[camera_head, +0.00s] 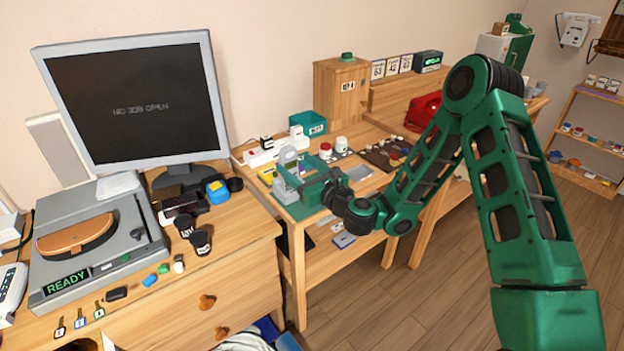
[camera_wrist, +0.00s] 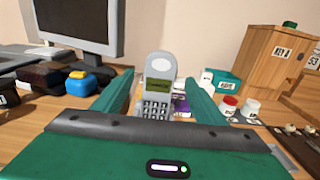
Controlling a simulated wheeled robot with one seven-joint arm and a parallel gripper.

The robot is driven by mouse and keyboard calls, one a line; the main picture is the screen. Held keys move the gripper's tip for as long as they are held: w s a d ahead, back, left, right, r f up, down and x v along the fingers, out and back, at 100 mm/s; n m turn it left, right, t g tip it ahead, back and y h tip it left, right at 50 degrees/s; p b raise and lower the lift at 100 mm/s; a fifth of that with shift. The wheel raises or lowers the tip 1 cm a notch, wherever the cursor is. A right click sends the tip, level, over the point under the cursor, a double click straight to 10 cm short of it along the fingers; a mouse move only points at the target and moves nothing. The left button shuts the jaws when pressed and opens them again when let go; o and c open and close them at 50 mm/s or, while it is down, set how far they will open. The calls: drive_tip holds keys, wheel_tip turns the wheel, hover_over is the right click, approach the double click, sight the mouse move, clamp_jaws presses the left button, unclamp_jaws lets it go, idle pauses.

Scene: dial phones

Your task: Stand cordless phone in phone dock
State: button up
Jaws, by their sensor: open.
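A light grey cordless phone (camera_wrist: 159,82) stands upright in the wrist view, its dark-green screen and keypad facing my wrist camera. Its lower end is hidden behind my gripper's palm, so I cannot tell what it rests in or on. In the head view its rounded grey top (camera_head: 288,155) shows just beyond my gripper (camera_head: 300,173). My gripper is open, with one green finger on each side of the phone in the wrist view and gaps visible between them. I cannot make out a phone dock clearly; it may be hidden.
A monitor (camera_head: 135,100) and turntable-like machine (camera_head: 100,240) fill the left desk. Floor is clear at front right.

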drive_tip(key=shift+v, duration=4.15)
drive_tip(key=s+a+n+g+y, duration=0.5)
drive_tip(key=s+n, duration=0.3)
drive_tip(key=n, duration=0.6)
drive_tip(key=s+d+f+n+g+h, duration=0.45)
drive_tip(key=d+n+g, duration=0.2)
drive_tip(key=n, duration=0.25)
drive_tip(key=s+d+r+n+g+h, duration=0.1)
drive_tip(key=s+d+h, duration=0.3)
drive_tip(key=d, duration=0.7)
drive_tip(key=s+d+r+n+g+h, duration=0.15)
drive_tip(key=s+d+h, duration=0.25)
drive_tip(key=d, duration=0.7)
drive_tip(key=s+d+r+m+h, duration=0.1)
drive_tip(key=s+d+r, duration=0.3)
drive_tip(key=s+d, duration=0.2)
drive_tip(key=s+d+r+m+g+h, duration=0.1)
drive_tip(key=s+d+r, duration=0.4)
drive_tip(key=s, duration=0.6)
drive_tip(key=shift+s+d+r+m, duration=0.25)
drive_tip(key=shift+d+r+m, duration=0.1)
drive_tip(key=shift+d, duration=0.85)
